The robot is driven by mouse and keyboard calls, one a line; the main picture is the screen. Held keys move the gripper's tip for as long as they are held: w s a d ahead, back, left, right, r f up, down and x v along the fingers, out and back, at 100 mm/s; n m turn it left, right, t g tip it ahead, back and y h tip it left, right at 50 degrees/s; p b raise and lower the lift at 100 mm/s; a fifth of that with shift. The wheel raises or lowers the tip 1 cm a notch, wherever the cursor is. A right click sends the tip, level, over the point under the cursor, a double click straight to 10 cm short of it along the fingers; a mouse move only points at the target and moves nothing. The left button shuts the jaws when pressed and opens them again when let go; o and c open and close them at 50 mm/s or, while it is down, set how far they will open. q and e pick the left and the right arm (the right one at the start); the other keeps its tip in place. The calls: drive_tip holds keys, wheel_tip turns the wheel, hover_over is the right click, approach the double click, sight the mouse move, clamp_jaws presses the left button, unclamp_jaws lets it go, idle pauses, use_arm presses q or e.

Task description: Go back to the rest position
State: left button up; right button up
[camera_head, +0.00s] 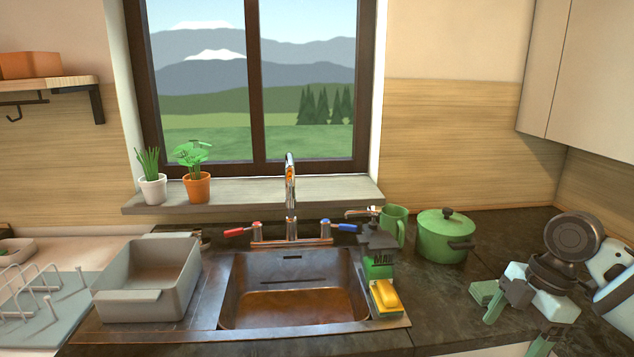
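My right arm comes in from the right edge, and its gripper (519,326) is low in the picture over the right part of the counter. Its two greenish fingers look spread apart, with nothing seen between them. It is right of the sink and in front of the green pot (443,236), apart from it. My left gripper and arm are not in view.
The sink (228,290) has a tap (291,200) with red and blue handles. A dark-topped bottle (378,262), a yellow sponge (385,295) and a green mug (396,222) stand right of it. A grey basin (180,300) and dish rack (40,300) are left.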

drive_tip(key=s+a+f+m+t+y, duration=0.1)
drive_tip(key=s+a+f+m+t, duration=0.15)
drive_tip(key=a+f, duration=0.45)
drive_tip(key=s+a+f+m+t+y, duration=0.1)
drive_tip(key=s+a+f+m, duration=0.15)
drive_tip(key=f, duration=0.85)
drive_tip(key=s+a+f+m+t, duration=0.1)
drive_tip(key=s+a+f+m, duration=0.15)
drive_tip(key=a+f, duration=0.45)
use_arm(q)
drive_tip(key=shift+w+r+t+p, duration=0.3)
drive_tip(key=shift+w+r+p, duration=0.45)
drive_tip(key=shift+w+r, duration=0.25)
use_arm(e)
drive_tip(key=s+d+f+m+t+h, duration=0.1)
drive_tip(key=s+f+m, duration=0.3)
drive_tip(key=s, duration=0.7)
drive_tip(key=s+d+f+m+t+h, duration=0.2)
drive_tip(key=s+f+m, duration=0.3)
drive_tip(key=s, duration=0.6)
drive_tip(key=shift+s+d+f+t, duration=0.3)
drive_tip(key=shift+d+t, duration=0.1)
drive_tip(key=shift+t, duration=0.25)
